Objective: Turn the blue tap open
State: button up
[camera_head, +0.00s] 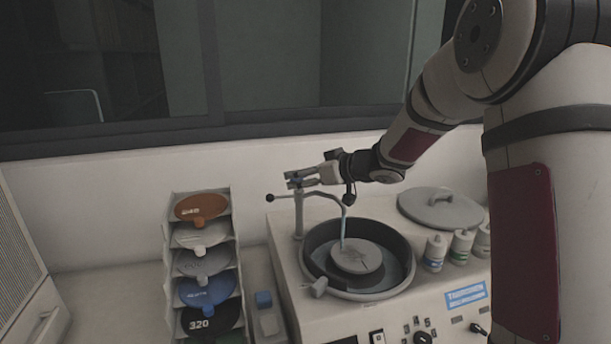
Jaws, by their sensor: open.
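The tap (298,216) is a thin grey post at the back left of the grinding machine, with a curved spout reaching right over the round bowl (312,262). A side rod ending in a dark ball (270,197) points left. A small bluish part (296,180) shows at the top of the post, mostly hidden by my fingers. My gripper (293,179) is open, at the top of the post, with its fingers on either side of the bluish part. I cannot tell whether they touch it. A pale blue streak (343,228) like water runs from the spout into the bowl.
A grey lid (440,208) and several small bottles (434,252) sit on the machine's right. A wall and window are close behind.

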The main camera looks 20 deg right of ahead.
jog(key=shift+w, duration=0.1)
jog(key=c, duration=1.2)
jog(key=shift+o, duration=0.2)
jog(key=shift+n+y, duration=0.3)
jog(key=shift+w+d+f+n+g+y+p, duration=0.15)
jog(key=shift+n+g+y+p, duration=0.25)
jog(key=shift+n+g+y, duration=0.45)
jog(key=n+g+y+b, duration=0.1)
jog(key=n+g+b, duration=0.2)
jog(key=w+n+g+y+b, duration=0.1)
jog(key=n+g+y+b, duration=0.1)
jog(key=n+g+b, duration=0.1)
jog(key=w+n+g+y+b, duration=0.1)
jog(key=n+g+b, duration=0.2)
jog(key=b, duration=0.1)
jog(key=shift+d+n+g+y, duration=0.25)
jog(key=shift+d+g, duration=0.1)
jog(key=shift+d, duration=0.05)
jog(key=shift+s, duration=0.1)
